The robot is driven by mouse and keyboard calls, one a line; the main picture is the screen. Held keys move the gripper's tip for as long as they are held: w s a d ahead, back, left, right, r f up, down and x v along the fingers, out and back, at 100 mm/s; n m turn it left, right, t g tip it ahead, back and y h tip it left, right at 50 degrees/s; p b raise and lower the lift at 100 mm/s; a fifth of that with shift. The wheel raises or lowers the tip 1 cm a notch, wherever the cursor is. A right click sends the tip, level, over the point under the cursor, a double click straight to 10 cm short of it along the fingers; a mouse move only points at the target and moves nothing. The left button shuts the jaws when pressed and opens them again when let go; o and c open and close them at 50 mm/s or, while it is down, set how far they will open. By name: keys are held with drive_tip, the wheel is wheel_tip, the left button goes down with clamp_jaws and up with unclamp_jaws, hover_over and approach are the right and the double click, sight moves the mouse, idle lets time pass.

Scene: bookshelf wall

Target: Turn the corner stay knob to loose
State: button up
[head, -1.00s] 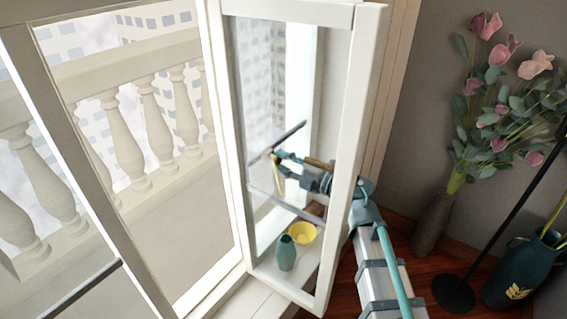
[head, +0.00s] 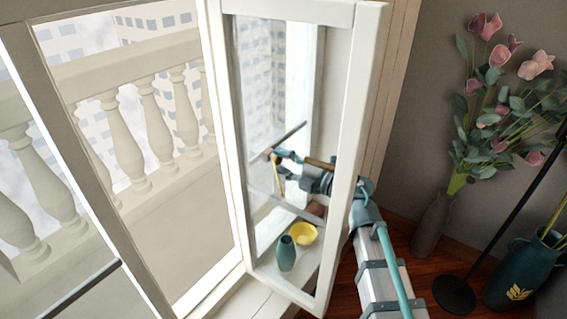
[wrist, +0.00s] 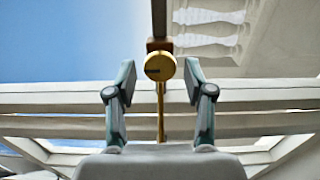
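The knob (wrist: 160,66) is a round yellow disc with a dark mark on its face, in the upper middle of the wrist view. It sits at a brown block under a dark bar, and a thin yellow rod runs down behind it. My gripper (wrist: 160,82) is open, with one teal-tipped finger on each side of the knob. A gap shows on both sides, so the fingers look apart from it. In the head view my gripper (head: 279,164) shows small through the window sash's glass, near a yellow part. The knob's setting cannot be read.
The white window sash (head: 345,150) stands open in front of my gripper. A teal vase (head: 286,253) and a yellow bowl (head: 303,233) show low behind its glass. A flower vase (head: 433,222), a black stand (head: 454,293) and a dark teal pot (head: 520,272) stand right.

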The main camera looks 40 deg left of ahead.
drive_tip(key=shift+d, duration=0.1)
drive_tip(key=d, duration=1.1)
drive_tip(key=shift+d, duration=0.4)
